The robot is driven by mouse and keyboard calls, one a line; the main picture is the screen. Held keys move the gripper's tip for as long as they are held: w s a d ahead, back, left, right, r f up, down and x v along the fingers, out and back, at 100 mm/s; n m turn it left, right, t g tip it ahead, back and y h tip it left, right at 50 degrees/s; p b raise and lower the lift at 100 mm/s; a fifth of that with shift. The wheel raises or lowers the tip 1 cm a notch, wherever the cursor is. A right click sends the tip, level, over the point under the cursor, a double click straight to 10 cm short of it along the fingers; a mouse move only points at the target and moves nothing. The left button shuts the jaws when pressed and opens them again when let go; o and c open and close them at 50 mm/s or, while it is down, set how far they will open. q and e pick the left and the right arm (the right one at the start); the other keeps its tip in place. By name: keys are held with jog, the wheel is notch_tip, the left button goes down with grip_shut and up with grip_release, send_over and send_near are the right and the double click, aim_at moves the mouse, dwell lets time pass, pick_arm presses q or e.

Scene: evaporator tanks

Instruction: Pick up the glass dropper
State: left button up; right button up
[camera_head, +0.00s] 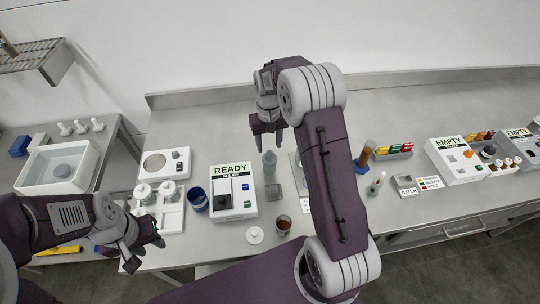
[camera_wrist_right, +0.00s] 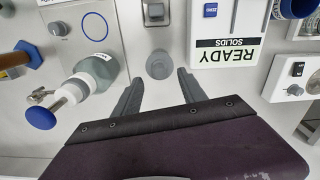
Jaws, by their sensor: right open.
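A grey, translucent upright piece (camera_head: 270,168), which looks like the glass dropper, stands to the right of the white READY box. In the right wrist view I look down on its round grey top (camera_wrist_right: 158,64). My right gripper (camera_head: 268,142) is above and behind it in the head view, fingers pointing down. In the wrist view the right gripper (camera_wrist_right: 159,78) is open and empty, with the round top between and just beyond its fingertips. My left gripper (camera_head: 145,253) is low at the left, near the white tray; its jaw gap is unclear.
The READY box (camera_head: 233,190) stands close beside the dropper, with a blue cup (camera_head: 197,199) to its left. A stoppered flask (camera_wrist_right: 90,78) stands on the dropper's other side. A brown cup (camera_head: 283,225) and white lid (camera_head: 255,235) lie nearer. My right arm hides part of the bench.

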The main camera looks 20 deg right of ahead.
aim_at(270, 152)
notch_tip(270, 152, down, 5)
jog(key=shift+s+r+p, duration=0.1)
jog(key=shift+r+p, duration=0.1)
jog(key=shift+p, duration=0.3)
jog(key=shift+d+f, duration=0.1)
jog(key=shift+f, duration=0.1)
jog(key=shift+r, duration=0.1)
grip_shut()
